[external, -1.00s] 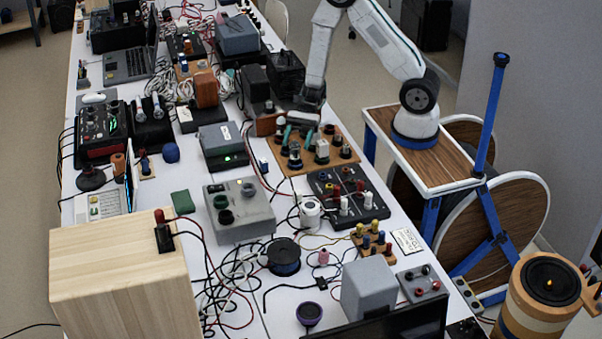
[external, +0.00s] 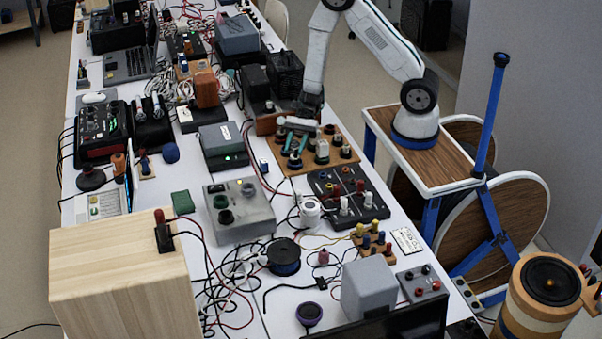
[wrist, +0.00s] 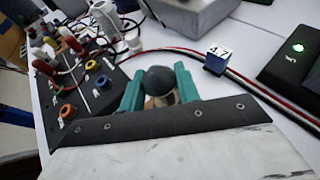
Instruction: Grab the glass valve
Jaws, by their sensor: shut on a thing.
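My gripper (external: 296,143) has teal fingers and reaches down over the wooden board (external: 286,170) in the external view. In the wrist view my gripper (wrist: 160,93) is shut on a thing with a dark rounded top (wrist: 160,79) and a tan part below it. I take this to be the glass valve; its glass is not clear to see. In the external view the valve (external: 295,161) shows below the fingertips, upright at the board. I cannot tell whether it still touches the board. Other small parts (external: 321,150) stand on the board to its right.
A black panel with coloured sockets (external: 345,197) lies in front of the board. A dark box with a green light (external: 223,147) stands to the left. A small blue block (wrist: 217,59) and red, white and black cables lie close by. The table is crowded.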

